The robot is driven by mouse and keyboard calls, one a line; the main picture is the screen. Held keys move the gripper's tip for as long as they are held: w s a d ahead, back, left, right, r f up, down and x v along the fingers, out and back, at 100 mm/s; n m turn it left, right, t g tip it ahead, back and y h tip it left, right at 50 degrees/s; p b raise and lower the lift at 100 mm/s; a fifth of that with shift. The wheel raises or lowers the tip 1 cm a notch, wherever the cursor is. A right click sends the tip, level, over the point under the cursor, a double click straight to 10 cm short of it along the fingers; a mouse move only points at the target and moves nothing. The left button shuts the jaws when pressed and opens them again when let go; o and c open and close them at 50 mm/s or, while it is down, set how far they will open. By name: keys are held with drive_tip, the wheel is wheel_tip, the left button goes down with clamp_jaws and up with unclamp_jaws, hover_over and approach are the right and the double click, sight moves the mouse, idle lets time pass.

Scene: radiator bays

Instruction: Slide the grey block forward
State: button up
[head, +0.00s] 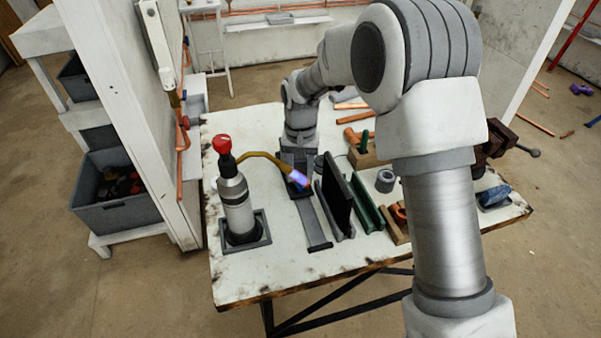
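A long flat grey strip (314,222) lies on the white table and runs from below my gripper toward the front edge. I cannot tell for certain which grey piece is the block; one may be hidden under my gripper. My gripper (299,186) points down over the far end of the strip, its dark body covering what lies there. Its fingers are too small and dark to tell whether they are open, shut or touching anything.
A torch cylinder (236,198) with a red knob stands left; its yellow-brown tube (266,158) ends in a blue-purple flame (298,178) beside my gripper. A black upright plate (337,198) and green channel (366,205) stand right. The table (275,272) is clear in front.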

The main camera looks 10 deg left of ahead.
clamp_jaws()
idle(1.1)
